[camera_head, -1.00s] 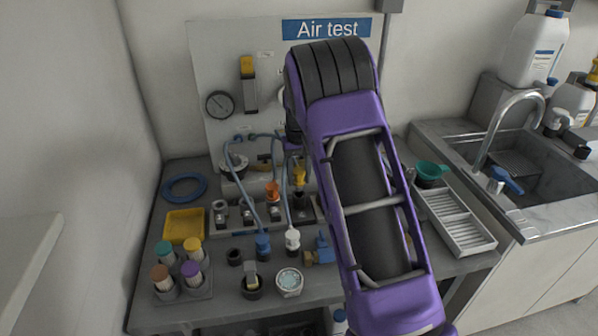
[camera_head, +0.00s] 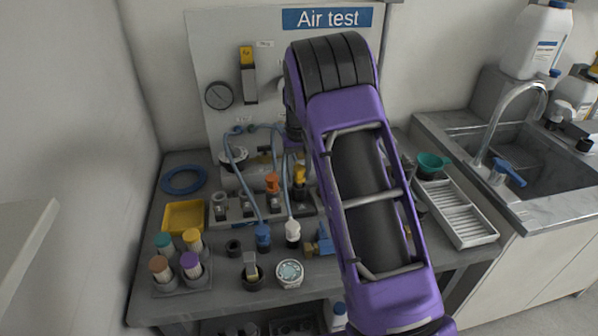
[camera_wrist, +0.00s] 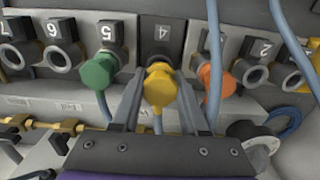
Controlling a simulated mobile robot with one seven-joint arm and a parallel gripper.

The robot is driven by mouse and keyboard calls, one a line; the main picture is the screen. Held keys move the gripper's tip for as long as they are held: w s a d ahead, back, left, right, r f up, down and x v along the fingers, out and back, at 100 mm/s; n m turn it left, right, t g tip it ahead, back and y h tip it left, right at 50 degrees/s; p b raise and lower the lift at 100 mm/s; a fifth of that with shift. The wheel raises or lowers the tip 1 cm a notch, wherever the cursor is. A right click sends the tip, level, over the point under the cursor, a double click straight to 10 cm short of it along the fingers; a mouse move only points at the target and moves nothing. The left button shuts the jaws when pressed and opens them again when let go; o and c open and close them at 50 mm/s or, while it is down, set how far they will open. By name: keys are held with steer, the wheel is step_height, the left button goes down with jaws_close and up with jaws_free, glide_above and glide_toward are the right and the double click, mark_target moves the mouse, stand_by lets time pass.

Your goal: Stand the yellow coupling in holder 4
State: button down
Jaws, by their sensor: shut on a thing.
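The yellow coupling (camera_wrist: 160,88) is between the two fingers of my gripper (camera_wrist: 160,101), which is shut on it. In the wrist view it is in front of the block marked 4, holder 4 (camera_wrist: 162,40), and covers most of that holder's mouth. The coupling (camera_head: 300,177) also shows in the head view, upright just over a black holder in the rack. I cannot tell whether it is fully seated. My arm hides much of the gripper in the head view.
A green coupling (camera_wrist: 99,72) stands in holder 5 and an orange coupling (camera_wrist: 216,76) in the holder on the other side, both close to my fingers. Blue hoses (camera_wrist: 214,60) hang near the rack. Holders 6 (camera_wrist: 66,58) and 2 (camera_wrist: 250,71) look empty.

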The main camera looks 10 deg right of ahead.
steer(key=shift+f+b, duration=0.45)
steer(key=shift+f, duration=0.45)
steer(key=shift+r, duration=0.15)
steer(key=shift+r+p, duration=0.6)
steer(key=shift+f, duration=0.1)
steer(key=shift+f+b, duration=0.35)
steer(key=shift+f, duration=0.25)
steer(key=shift+c, duration=1.8)
jaws_free()
